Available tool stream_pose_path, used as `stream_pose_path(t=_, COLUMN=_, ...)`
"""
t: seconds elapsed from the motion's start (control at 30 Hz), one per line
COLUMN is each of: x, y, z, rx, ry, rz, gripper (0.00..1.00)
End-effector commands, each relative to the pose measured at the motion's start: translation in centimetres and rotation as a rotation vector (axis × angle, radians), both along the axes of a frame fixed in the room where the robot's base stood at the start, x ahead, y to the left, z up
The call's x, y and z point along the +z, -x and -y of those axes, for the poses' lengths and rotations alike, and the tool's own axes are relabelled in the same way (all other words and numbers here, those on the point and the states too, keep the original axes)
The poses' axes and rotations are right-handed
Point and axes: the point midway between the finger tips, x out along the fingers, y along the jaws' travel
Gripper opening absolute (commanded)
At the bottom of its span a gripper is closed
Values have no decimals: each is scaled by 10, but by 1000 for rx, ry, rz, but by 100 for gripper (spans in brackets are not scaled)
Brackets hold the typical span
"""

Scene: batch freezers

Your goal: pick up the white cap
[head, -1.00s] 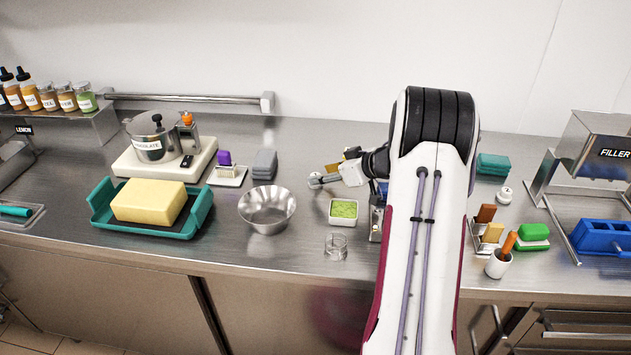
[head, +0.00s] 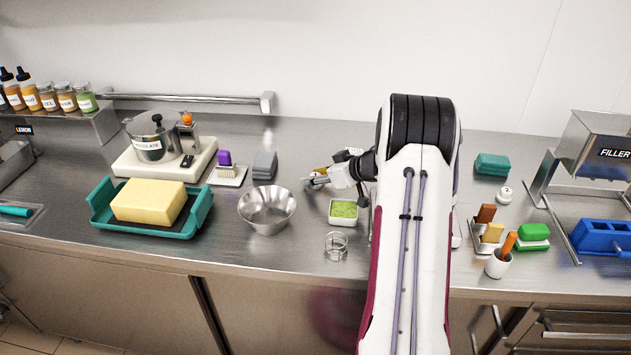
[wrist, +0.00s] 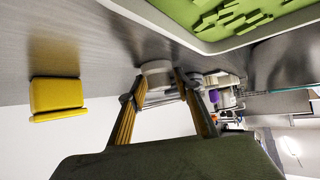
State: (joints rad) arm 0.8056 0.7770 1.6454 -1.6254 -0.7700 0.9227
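My gripper (wrist: 155,85) shows in the wrist view with its two yellow-padded fingers spread apart. A pale, round, low thing, which looks like the white cap (wrist: 155,67), lies just beyond the fingertips, near the gap between them. I cannot tell whether a finger touches it. In the head view my gripper (head: 314,182) is low over the counter, left of my arm and behind the tray of green bits (head: 343,222). The cap cannot be made out there.
The green tray's rim is close to the fingers in the wrist view (wrist: 225,42). A yellow block (wrist: 56,94) lies to the left there. In the head view a steel bowl (head: 267,208) and a clear glass jar (head: 336,246) stand nearby. A small white round item (head: 504,194) is far right.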

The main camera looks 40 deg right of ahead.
Motion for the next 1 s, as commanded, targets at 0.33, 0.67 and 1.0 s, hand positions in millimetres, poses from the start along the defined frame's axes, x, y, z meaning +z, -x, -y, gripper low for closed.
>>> stream_pose_path(t=0.33, x=0, y=0, z=0, rx=0, ry=0, rz=0, gripper=8)
stream_pose_path(t=0.67, x=10, y=0, z=0, rx=0, ry=1, rz=1, gripper=0)
stream_pose_path(t=1.0, x=53, y=0, z=0, rx=1, ry=3, rz=3, gripper=0)
